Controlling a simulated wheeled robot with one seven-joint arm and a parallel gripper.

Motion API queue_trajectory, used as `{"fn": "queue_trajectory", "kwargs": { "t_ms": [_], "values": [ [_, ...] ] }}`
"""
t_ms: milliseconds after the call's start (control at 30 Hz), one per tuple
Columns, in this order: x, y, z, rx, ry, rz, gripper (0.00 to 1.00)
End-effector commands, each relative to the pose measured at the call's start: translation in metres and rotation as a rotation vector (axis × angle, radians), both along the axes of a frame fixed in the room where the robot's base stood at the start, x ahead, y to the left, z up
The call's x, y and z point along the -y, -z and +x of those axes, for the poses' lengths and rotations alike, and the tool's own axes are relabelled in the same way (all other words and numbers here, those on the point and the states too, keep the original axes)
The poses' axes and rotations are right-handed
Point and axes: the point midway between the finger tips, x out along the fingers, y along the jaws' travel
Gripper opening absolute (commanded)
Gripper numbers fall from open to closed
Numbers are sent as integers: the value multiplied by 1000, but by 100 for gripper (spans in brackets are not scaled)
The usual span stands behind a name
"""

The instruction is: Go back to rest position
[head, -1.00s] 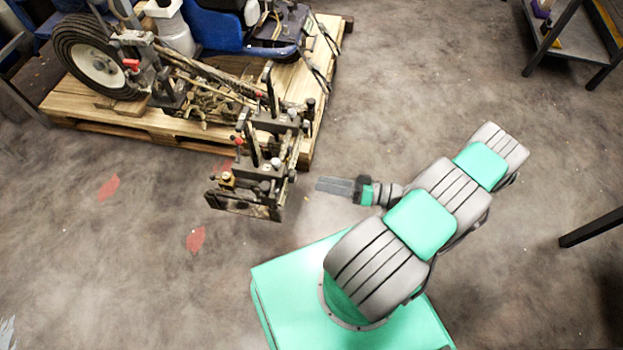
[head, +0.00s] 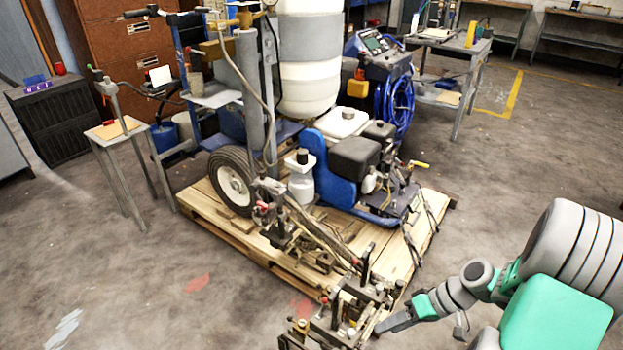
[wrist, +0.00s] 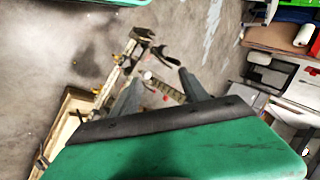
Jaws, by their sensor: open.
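My gripper (head: 388,324) is at the lower right of the head view, on the end of my grey and green arm. Its fingers point left, close to the front attachment (head: 345,305) of the line striper; I cannot tell whether they touch it. In the wrist view, my gripper (wrist: 158,84) shows two grey fingers spread apart with nothing held between them. Parts of the striper attachment (wrist: 122,65) lie beyond and to the left of the fingers. The blue line striper (head: 345,170) stands on a wooden pallet (head: 215,215).
A small side table (head: 115,132) stands at the left, beside a dark cabinet (head: 50,120). A grey workbench (head: 455,45) stands behind the striper. Open concrete floor (head: 100,270) lies at the left front and right of the pallet.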

Motion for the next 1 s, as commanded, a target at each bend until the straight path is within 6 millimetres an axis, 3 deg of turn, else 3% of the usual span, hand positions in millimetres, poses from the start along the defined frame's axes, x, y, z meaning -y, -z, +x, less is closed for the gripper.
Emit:
{"fn": "queue_trajectory", "kwargs": {
  "t_ms": [33, 233, 400, 500, 633, 1000],
  "values": [
    [-7, -48, 3, -14, -14, -85, 53],
    [-28, -168, -3, -36, 52, -403, 53],
    [-45, -270, -20, 38, 192, -589, 53],
    [-50, -312, -33, 86, 281, -640, 53],
    [-52, -338, -42, 127, 359, -662, 53],
    [-51, -338, -44, 133, 378, -664, 53]
  ]
}}
